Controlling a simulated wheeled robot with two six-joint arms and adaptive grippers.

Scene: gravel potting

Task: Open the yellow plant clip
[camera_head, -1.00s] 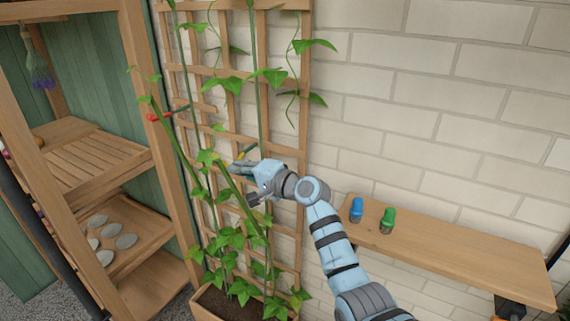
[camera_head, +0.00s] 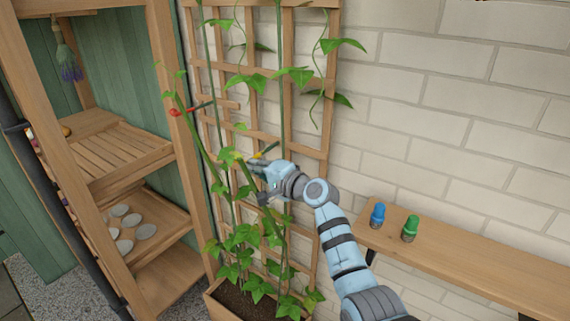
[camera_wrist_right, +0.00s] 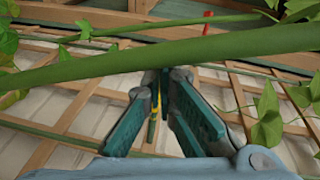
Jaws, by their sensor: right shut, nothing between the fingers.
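The yellow plant clip (camera_head: 266,150) is on the trellis (camera_head: 327,120) among the green stems, just above my right gripper (camera_head: 256,166) in the head view. In the right wrist view a thin strip of the yellow clip (camera_wrist_right: 153,122) shows through the gap between the fingers, behind them. My right gripper (camera_wrist_right: 163,76) has its fingertips together there and grips nothing. A thick green stem (camera_wrist_right: 180,52) crosses in front of the fingertips. Most of the clip is hidden, so its jaws cannot be made out. My left gripper is not in view.
A red clip (camera_head: 183,111) is on a stem at the upper left. A wooden planter (camera_head: 222,302) stands below the trellis. A wooden shelf unit (camera_head: 165,100) is at the left. A wall shelf (camera_head: 480,266) with a blue-topped and a green-topped item is at the right.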

